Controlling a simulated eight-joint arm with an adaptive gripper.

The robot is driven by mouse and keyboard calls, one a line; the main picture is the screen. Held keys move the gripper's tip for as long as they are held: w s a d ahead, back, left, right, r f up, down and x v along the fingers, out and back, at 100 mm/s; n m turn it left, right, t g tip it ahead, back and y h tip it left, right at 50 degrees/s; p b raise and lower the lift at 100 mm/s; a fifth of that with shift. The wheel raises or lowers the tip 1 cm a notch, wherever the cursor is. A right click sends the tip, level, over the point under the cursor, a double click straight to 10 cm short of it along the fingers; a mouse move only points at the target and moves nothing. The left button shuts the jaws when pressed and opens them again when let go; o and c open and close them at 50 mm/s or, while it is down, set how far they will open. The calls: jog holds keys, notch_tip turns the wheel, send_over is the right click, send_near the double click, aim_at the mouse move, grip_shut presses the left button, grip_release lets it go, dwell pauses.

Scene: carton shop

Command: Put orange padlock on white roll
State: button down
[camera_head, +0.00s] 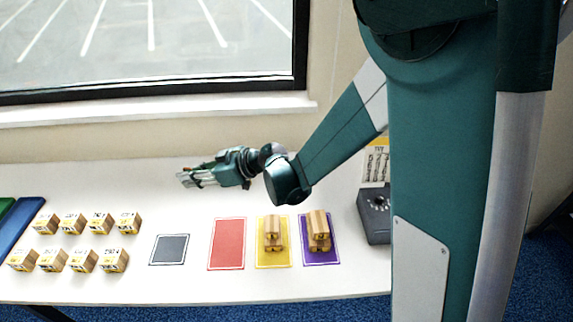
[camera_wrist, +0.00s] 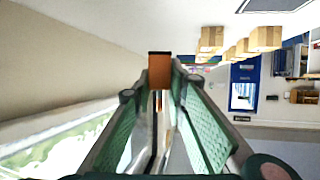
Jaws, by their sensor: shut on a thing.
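My gripper (camera_head: 187,179) is held out over the back of the white table, pointing left, above the boxes and mats. In the wrist view, my gripper (camera_wrist: 160,88) is shut on a small orange-brown block-like thing (camera_wrist: 159,72) with a dark top edge. It sits between the fingertips. I cannot tell from its shape that it is a padlock. I cannot make out a white roll in either view.
Two rows of small cartons (camera_head: 73,223) stand at the left. Black (camera_head: 168,250), red (camera_head: 227,243), yellow (camera_head: 273,260) and purple (camera_head: 320,257) mats lie in front; the last two bear cartons. A dark device (camera_head: 374,212) stands at right. The black and red mats are bare.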

jog(key=w+d+r+m+t+h, duration=0.1)
jog(key=w+d, duration=0.4)
jog(key=d, duration=0.6)
jog(key=w+d+r+m+t+h, duration=0.1)
jog(key=w+d+m+t, duration=0.2)
jog(key=d, duration=0.8)
jog(key=w+d+r+m+t+h, duration=0.1)
jog(key=w+d+m+t, duration=0.1)
jog(key=w+d, duration=0.6)
jog(key=d, duration=0.3)
jog(key=shift+d+m+t+h, duration=0.3)
jog(key=shift+d, duration=0.05)
jog(key=shift+f, duration=0.1)
jog(key=shift+f+b, duration=0.7)
jog(key=shift+f, duration=2.35)
jog(key=shift+f+b, duration=0.55)
jog(key=shift+f, duration=1.3)
jog(key=shift+f, duration=0.15)
